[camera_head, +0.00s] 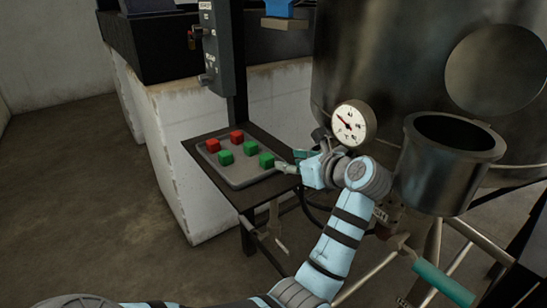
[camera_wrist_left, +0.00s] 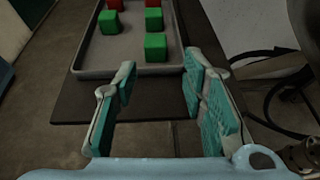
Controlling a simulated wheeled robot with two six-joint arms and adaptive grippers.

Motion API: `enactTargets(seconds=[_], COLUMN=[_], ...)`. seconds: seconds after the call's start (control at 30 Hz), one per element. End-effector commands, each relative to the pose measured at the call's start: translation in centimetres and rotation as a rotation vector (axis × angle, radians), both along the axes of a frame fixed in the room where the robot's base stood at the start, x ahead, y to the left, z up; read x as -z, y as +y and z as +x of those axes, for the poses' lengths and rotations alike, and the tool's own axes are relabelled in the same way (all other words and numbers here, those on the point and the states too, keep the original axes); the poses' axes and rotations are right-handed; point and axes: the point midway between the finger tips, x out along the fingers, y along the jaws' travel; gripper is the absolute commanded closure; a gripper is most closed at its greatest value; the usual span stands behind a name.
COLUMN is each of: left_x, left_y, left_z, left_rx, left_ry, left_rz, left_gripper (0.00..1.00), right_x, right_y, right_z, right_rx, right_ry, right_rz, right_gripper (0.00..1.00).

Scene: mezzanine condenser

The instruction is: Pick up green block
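Several small blocks lie on a grey tray (camera_head: 237,178). Green blocks show in the head view: one at the left (camera_head: 226,157), one in the middle (camera_head: 251,148) and one at the right (camera_head: 266,160) near my gripper. My left gripper (camera_head: 287,166) reaches in beside the tray's right side. In the left wrist view its teal-padded fingers (camera_wrist_left: 160,92) are spread with nothing between them. The nearest green block (camera_wrist_left: 155,46) lies ahead, beyond the fingertips. Another green block (camera_wrist_left: 110,22) shows further left. My right gripper is not in view.
Two red blocks (camera_head: 213,145) (camera_head: 236,136) share the tray. The tray stands on a small dark table (camera_head: 243,202). A large metal tank with a pressure gauge (camera_head: 351,123) stands close at the right. A dark control post (camera_head: 218,45) rises behind the table.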

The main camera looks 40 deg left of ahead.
Motion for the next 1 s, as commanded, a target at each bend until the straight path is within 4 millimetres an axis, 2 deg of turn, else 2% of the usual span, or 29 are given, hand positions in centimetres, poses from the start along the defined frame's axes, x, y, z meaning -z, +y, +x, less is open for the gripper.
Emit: enactTargets(seconds=[0.2,0.37,0.5,0.6,0.8,1.0], left_x=[2.0,2.9,3.9,4.2,4.1,4.1], left_y=[4.9,7.0,9.4,10.4,10.4,10.4], left_z=[1.0,1.7,2.7,3.1,3.3,3.3], left_rx=[-0.016,-0.015,-0.016,-0.013,-0.010,-0.009], left_ry=[0.000,0.001,0.002,0.001,0.001,0.000], left_rz=[0.004,0.004,0.005,0.004,0.001,0.002], left_gripper=[0.62,0.62,0.62,0.62,0.62,0.94], right_x=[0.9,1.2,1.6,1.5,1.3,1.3], right_y=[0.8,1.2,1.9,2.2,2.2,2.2], right_z=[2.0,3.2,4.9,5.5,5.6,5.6], right_rx=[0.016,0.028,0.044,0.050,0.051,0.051], right_ry=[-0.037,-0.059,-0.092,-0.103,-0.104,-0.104], right_rz=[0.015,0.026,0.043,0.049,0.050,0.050], right_gripper=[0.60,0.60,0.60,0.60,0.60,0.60])
